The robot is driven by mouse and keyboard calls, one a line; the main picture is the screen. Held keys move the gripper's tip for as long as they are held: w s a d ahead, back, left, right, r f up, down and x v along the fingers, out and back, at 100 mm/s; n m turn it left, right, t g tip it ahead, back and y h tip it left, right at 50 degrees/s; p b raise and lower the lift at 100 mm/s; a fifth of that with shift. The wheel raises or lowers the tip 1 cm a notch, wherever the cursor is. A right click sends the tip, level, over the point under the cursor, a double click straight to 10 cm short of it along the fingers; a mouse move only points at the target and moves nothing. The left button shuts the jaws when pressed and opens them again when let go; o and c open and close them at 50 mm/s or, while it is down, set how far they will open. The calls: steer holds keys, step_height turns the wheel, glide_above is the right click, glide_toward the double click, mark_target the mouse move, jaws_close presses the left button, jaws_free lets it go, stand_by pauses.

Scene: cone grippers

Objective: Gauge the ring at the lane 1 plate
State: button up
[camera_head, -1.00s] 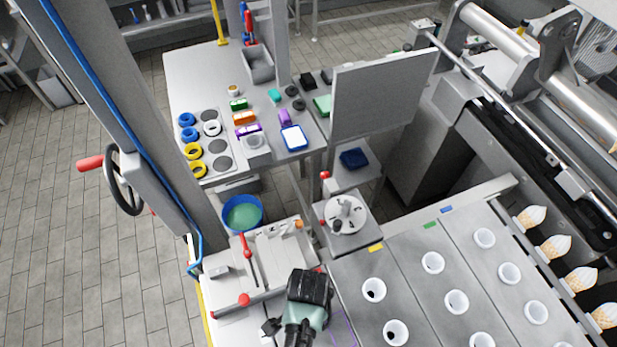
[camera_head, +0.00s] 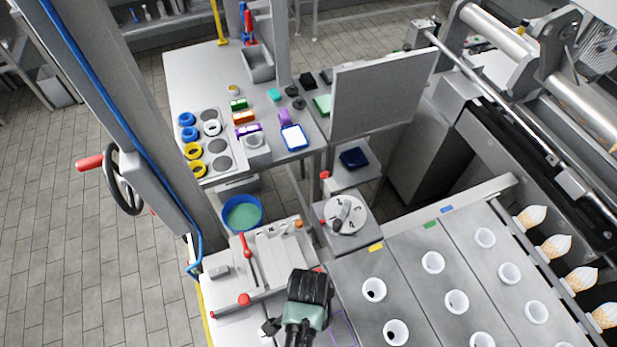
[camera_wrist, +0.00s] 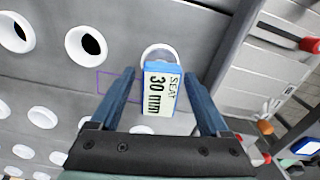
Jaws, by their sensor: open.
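My gripper (camera_head: 308,288) is low beside the left edge of the lane plate with the yellow tag (camera_head: 376,247). In the wrist view its two blue fingers (camera_wrist: 165,103) are open and spread. A blue-edged block (camera_wrist: 160,90) with a pale face reading "SEAT 30 mm" shows between them; I cannot tell whether they touch it. Just beyond it is a white round rim (camera_wrist: 157,50), partly hidden by the block. The yellow-tagged plate has white-rimmed holes (camera_head: 374,290) and a purple outline (camera_head: 342,327) near my gripper. The outline also shows in the wrist view (camera_wrist: 117,84).
Blue (camera_head: 188,119), white (camera_head: 212,128) and yellow rings (camera_head: 193,151) lie on the far table. A numbered dial (camera_head: 346,213) stands behind the plate. A red-handled fixture (camera_head: 246,246) is left of my gripper. An upright grey panel (camera_head: 383,92) stands behind.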

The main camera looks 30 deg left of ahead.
step_height(320, 180, up, 13)
steer(key=b, duration=0.2)
stand_by(0.4)
steer(key=shift+w, duration=0.1)
stand_by(0.5)
steer(key=w+r+n+t+y+b, duration=0.2)
steer(key=w+r+t+b, duration=0.3)
steer(key=w+r+t, duration=0.95)
steer(key=w+d+r+n+t+b, duration=0.15)
steer(key=w+r, duration=0.25)
steer(key=r, duration=0.6)
steer(key=w+d+r+n+t+b, duration=0.1)
steer(key=w+d+r+t, duration=0.15)
steer(key=r, duration=0.75)
steer(key=s+d+r+t+b, duration=0.1)
steer(key=s+d+r+t, duration=0.1)
steer(key=r, duration=0.4)
steer(key=s+d+r+n+t+h+b, duration=0.1)
steer(key=s+r+t, duration=0.3)
steer(key=s+r, duration=0.1)
steer(key=s+d+r+t+h+b, duration=0.1)
steer(key=s+d+r+t, duration=0.1)
steer(key=r, duration=0.6)
steer(key=shift+s+d+t, duration=0.3)
steer(key=shift+s+t, duration=0.15)
steer(key=shift+s, duration=0.25)
